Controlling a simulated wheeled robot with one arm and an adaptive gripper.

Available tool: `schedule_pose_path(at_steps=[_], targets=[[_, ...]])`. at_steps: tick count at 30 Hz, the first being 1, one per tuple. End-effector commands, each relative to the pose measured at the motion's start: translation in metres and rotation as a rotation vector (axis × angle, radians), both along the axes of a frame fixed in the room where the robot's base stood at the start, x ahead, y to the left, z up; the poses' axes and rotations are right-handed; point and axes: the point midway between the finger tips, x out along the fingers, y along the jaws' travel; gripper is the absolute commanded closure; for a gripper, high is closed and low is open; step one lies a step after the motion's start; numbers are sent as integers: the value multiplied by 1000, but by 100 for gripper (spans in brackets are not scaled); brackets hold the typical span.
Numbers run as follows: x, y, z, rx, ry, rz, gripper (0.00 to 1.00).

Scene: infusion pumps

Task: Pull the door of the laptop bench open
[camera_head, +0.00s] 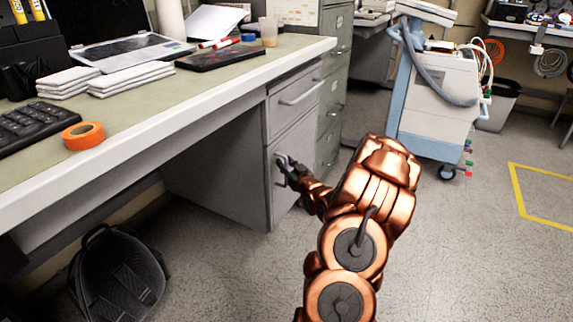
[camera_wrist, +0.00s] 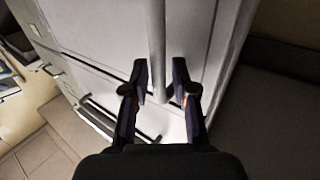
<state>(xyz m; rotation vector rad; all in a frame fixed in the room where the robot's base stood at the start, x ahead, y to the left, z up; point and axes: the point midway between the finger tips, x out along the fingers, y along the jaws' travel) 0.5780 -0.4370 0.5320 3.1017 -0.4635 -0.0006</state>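The laptop bench (camera_head: 150,115) runs along the left of the head view, with a laptop (camera_head: 133,50) on top. Its grey door (camera_head: 291,190) is below a drawer (camera_head: 297,92) at the bench's right end and looks shut. My gripper (camera_head: 281,163) is at the upper left part of the door. In the wrist view, the door's bar handle (camera_wrist: 157,45) runs down between the two dark fingers of my gripper (camera_wrist: 161,82). The fingers are apart, one on each side of the bar, with a gap visible on the right. Contact is not clear.
A grey filing cabinet (camera_head: 333,95) stands just behind the door's right side. A blue-white medical cart (camera_head: 440,100) stands at the back right. A black backpack (camera_head: 118,280) lies under the bench. The floor (camera_head: 465,240) right of my arm is clear.

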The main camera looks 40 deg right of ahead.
Motion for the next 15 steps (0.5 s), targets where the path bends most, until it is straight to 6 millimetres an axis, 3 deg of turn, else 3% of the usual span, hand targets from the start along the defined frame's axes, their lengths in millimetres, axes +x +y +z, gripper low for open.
schedule_pose_path(at_steps=[6, 15], targets=[[0, 0, 0, 0, 0, 0, 99], [0, 0, 0, 0, 0, 0, 100]])
